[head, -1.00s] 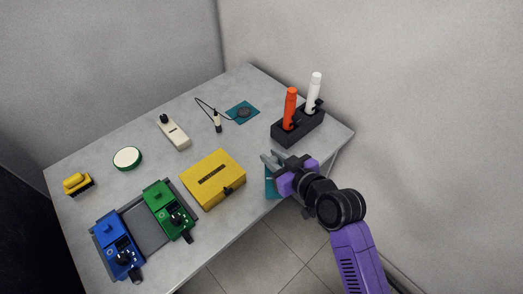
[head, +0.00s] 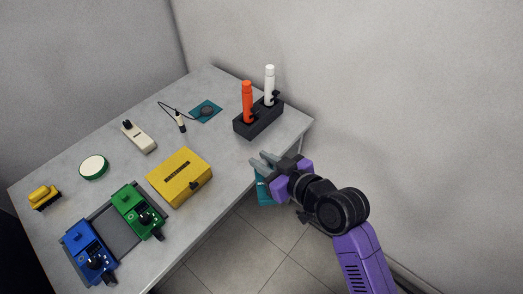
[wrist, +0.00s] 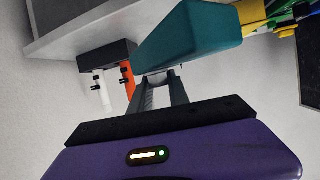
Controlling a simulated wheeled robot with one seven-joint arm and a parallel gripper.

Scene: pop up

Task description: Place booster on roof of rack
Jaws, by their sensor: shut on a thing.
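My gripper (head: 262,164) is just off the right front edge of the table. It is shut on a teal block (head: 263,191), which hangs below the fingers in the head view. In the wrist view the teal block (wrist: 190,40) fills the space beyond the fingers (wrist: 157,92). No label shows which thing is the booster; the held teal block may be it. A black holder (head: 243,127) at the table's right corner carries an upright orange tube (head: 248,102) and a white tube (head: 269,86); I cannot tell whether it is the rack.
A yellow box (head: 180,180) lies left of my gripper. Green (head: 137,208) and blue (head: 88,250) devices sit in a grey tray (head: 112,224) at the front. A white handset (head: 138,136), a round green-rimmed disc (head: 94,167) and a teal mat (head: 213,107) lie farther back.

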